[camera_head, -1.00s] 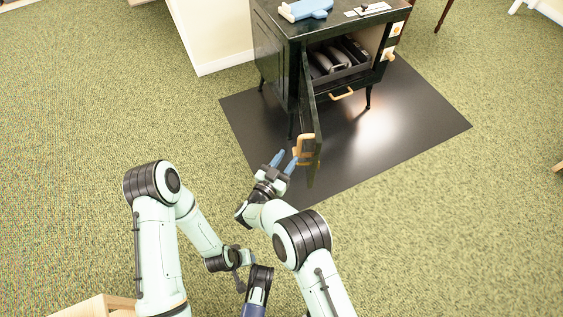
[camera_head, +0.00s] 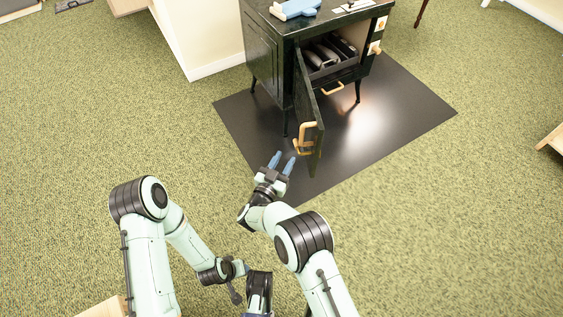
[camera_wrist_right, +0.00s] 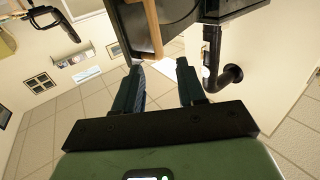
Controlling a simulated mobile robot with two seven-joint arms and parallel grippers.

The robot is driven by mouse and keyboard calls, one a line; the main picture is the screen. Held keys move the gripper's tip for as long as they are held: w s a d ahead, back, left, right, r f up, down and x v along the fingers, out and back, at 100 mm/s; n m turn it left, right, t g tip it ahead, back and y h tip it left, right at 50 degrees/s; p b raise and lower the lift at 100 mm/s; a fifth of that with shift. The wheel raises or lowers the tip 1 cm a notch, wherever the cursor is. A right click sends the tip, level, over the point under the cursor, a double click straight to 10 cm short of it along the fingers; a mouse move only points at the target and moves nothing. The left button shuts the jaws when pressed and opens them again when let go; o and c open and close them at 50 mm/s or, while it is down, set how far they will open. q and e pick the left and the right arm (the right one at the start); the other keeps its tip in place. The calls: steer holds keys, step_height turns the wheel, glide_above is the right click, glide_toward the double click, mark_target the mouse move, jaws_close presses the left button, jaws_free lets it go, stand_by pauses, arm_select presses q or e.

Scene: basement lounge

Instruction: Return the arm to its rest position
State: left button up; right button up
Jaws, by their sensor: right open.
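My right gripper (camera_head: 282,161) is open and empty, with its blue fingers pointing toward the stove, just short of the wooden handle (camera_head: 302,146) on the open stove door (camera_head: 313,133). In the right wrist view the two fingers (camera_wrist_right: 160,85) stand apart with nothing between them, and a wooden bar (camera_wrist_right: 154,28) lies beyond the tips. My right arm (camera_head: 302,240) is stretched forward over the carpet. My left arm (camera_head: 150,245) is bent low at the left; its fingers do not show.
The dark green stove (camera_head: 273,62) stands on a black mat (camera_head: 400,118), with dark items on its inner rack. A blue and white object (camera_head: 297,9) lies on top. A wooden piece of furniture (camera_head: 552,138) is at the right edge. Green carpet (camera_head: 90,110) is open to the left.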

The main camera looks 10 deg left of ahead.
stand_by(0.5)
